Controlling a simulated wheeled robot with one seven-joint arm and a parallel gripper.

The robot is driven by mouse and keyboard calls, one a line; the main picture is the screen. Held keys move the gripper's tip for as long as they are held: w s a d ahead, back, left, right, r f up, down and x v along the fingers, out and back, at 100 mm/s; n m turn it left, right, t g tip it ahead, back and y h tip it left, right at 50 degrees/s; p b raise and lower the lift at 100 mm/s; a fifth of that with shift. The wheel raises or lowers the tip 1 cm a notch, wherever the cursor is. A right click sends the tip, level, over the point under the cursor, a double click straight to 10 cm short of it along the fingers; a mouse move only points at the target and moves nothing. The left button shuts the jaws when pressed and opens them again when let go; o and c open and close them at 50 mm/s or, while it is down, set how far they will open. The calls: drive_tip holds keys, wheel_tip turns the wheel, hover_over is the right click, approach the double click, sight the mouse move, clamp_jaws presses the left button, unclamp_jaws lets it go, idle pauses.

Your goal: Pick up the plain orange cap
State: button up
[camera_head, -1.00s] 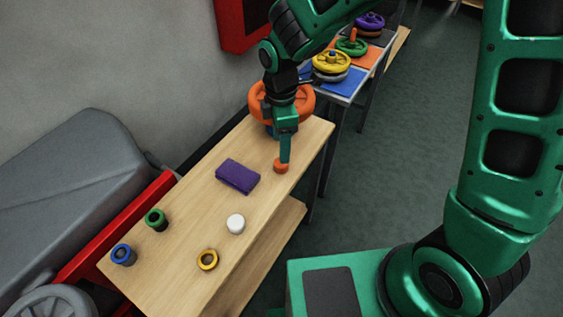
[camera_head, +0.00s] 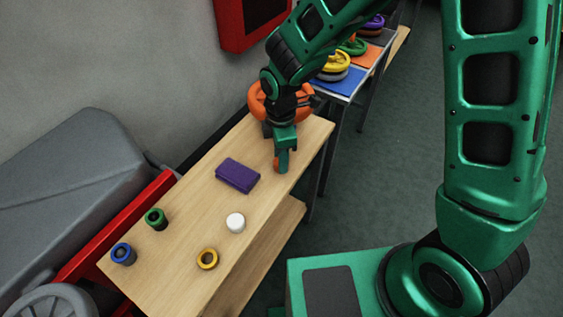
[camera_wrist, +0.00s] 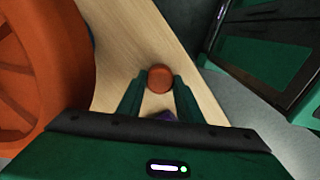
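The plain orange cap (camera_head: 276,167) is at the far end of the wooden bench, partly hidden by my gripper (camera_head: 282,163) in the head view. In the wrist view, the round orange cap (camera_wrist: 160,78) lies between the tips of my gripper (camera_wrist: 160,84). One finger is on each side, with a thin gap that suggests the fingers are open around it. The cap appears to rest on the bench top; whether either finger touches it is hard to tell.
A large orange handwheel (camera_wrist: 40,65) stands close by. A further table (camera_head: 345,84) holds coloured wheels.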

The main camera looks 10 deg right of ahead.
drive_tip(key=shift+c, duration=0.8)
drive_tip(key=shift+r, duration=0.2)
